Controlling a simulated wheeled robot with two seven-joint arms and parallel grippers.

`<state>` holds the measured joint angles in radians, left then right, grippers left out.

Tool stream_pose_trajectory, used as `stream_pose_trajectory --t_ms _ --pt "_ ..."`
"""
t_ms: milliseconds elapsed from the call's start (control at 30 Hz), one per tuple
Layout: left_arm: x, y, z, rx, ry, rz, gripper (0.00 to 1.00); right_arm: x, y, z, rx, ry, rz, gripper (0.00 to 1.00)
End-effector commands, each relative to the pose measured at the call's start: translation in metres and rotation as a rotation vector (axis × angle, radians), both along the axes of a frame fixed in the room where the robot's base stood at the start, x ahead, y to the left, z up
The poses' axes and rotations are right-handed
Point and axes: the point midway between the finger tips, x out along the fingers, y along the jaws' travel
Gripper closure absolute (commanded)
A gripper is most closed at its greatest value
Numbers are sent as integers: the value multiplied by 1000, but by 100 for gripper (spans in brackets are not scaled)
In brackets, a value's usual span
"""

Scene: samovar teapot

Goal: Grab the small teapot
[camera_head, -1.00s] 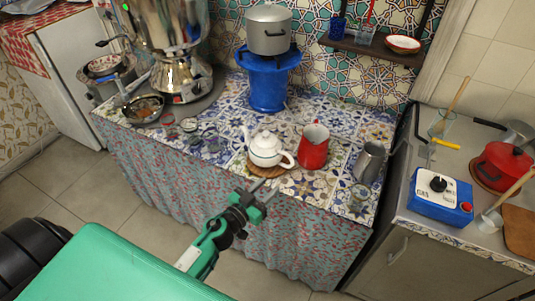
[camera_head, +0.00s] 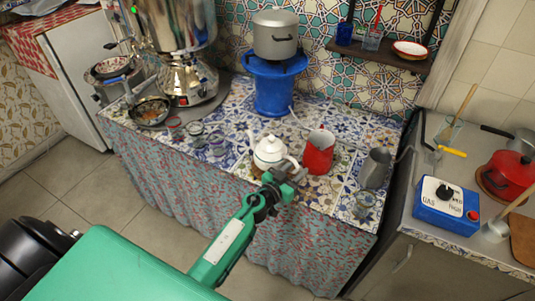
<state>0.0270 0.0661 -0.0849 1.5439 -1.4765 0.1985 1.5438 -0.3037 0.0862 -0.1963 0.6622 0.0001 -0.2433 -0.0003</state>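The small white teapot (camera_head: 268,151) stands upright near the front edge of the tiled counter, its spout to the left and its handle to the right. It rests on a round wooden trivet, now mostly hidden by my gripper. My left gripper (camera_head: 284,178) is at the teapot's lower right, by its handle, and overlaps it in the view. Its fingers look apart, but I cannot tell whether they touch the handle. My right gripper is not in view.
A red pitcher (camera_head: 319,152) stands close to the right of the teapot. A grey metal jug (camera_head: 375,168) and a glass (camera_head: 364,204) are farther right. A blue stove (camera_head: 275,88) with a pot is behind. Small glass dishes (camera_head: 217,142) lie to the left.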

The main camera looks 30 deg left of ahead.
Motion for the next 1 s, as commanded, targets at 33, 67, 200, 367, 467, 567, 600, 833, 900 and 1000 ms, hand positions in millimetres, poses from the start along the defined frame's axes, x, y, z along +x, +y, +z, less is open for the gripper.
stream_pose_trajectory --t_ms 33,67,200,367,467,567,600,833,900,1000 --pt "5 -1 0 -1 -1 0 64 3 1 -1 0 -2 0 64" --pt "7 -2 0 -1 -1 0 64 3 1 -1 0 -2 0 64" --pt "9 -3 0 -1 1 0 64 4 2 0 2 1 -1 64" --pt "9 -3 0 -1 1 0 68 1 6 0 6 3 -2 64" --pt "9 -2 0 -1 1 0 88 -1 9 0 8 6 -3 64" --pt "9 -2 0 -1 1 0 100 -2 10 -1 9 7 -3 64" --pt "9 -2 0 -1 1 0 100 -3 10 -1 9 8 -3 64" --pt "9 -3 1 1 -1 0 100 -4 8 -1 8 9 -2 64" --pt "9 -3 1 0 -1 0 100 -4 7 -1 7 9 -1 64" --pt "9 -3 1 -1 0 0 100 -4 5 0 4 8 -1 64"
